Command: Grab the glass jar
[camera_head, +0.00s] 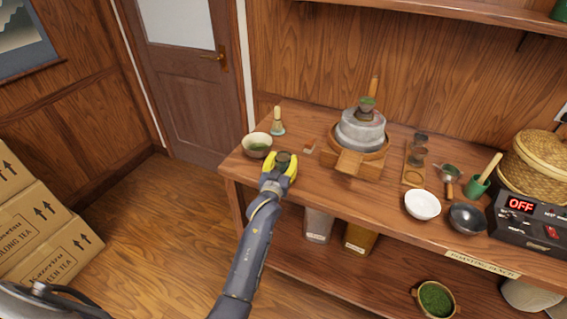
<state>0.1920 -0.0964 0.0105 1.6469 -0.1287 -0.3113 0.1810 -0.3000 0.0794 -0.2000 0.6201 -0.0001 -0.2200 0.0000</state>
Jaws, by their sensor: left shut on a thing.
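My left gripper (280,168) is at the front left edge of the wooden bench. Its yellow fingers are shut on a small dark-topped object, which looks like the glass jar (284,159). The fingers hide most of the jar's sides, and I cannot tell whether it touches the bench. My right gripper is not in view.
A bowl with green powder (257,146) stands close left of the gripper, with a whisk on a stand (277,122) behind. A stone mill (360,131) stands to the right. Further right are a white bowl (422,204), a dark bowl (466,218) and a roasting unit (529,221) reading OFF.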

